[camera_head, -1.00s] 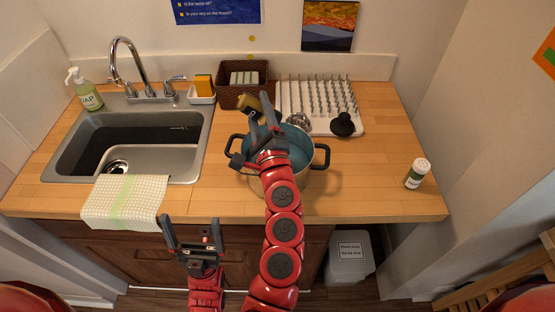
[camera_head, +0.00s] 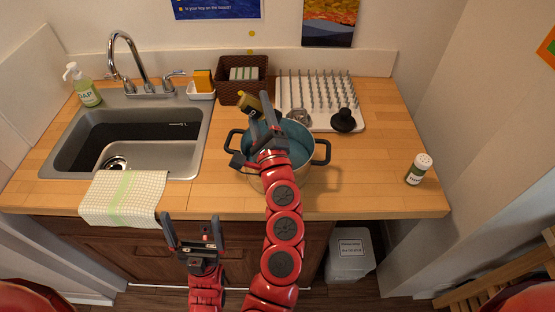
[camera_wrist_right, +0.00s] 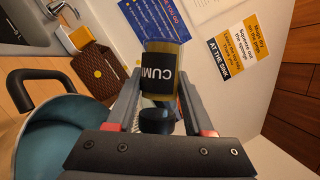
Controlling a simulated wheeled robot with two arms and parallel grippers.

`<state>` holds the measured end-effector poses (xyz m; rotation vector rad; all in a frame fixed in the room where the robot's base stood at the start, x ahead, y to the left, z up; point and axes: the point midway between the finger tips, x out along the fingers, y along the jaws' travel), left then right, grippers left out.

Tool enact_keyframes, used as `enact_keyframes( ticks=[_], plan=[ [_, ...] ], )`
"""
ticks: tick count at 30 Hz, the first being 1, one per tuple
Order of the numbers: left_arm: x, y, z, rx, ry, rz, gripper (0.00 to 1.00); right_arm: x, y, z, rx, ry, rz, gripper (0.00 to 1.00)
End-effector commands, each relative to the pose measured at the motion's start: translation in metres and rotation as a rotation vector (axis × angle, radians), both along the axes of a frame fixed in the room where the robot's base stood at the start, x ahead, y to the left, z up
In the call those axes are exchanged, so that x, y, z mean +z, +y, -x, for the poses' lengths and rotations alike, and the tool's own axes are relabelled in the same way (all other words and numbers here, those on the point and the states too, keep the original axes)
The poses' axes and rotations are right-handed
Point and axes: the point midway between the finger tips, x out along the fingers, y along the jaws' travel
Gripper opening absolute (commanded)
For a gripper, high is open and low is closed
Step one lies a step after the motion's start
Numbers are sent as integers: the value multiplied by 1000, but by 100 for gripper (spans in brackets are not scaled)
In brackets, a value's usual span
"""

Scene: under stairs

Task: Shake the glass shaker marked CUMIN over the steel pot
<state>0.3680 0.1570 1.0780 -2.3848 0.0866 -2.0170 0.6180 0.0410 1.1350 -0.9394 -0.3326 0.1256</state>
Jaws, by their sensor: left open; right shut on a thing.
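The CUMIN shaker (camera_head: 249,103) is a glass jar of yellow-brown powder with a black label and dark cap. My right gripper (camera_head: 262,116) is shut on it. In the head view it is tilted at the pot's back left rim, its cap end hidden by the gripper. In the right wrist view the shaker (camera_wrist_right: 163,65) sits between the fingers, cap towards my palm. The steel pot (camera_head: 312,165), blue inside with dark handles, stands beneath my right gripper, which covers part of it. My left gripper (camera_head: 191,221) is open and empty in front of the counter.
A second shaker with a white cap (camera_head: 419,169) stands at the counter's right. Behind the pot are a wicker basket (camera_head: 224,93) and a drying rack (camera_head: 349,95) with a black item (camera_head: 343,121). The sink (camera_head: 203,145) and a towel (camera_head: 125,198) are left.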

Motion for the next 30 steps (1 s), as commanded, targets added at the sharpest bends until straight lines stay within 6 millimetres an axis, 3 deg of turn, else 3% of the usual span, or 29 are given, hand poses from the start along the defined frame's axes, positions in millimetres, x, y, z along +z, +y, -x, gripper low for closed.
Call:
enact_keyframes(
  ticks=[11,24,30],
  plan=[
    [2,0,0,0,0,0,100,2,0,0,0,0,0,0],
    [32,0,0,0,0,0,100,31,0,0,0,0,0,0],
    [31,0,0,0,0,0,100,30,0,0,0,0,0,0]
  ],
)
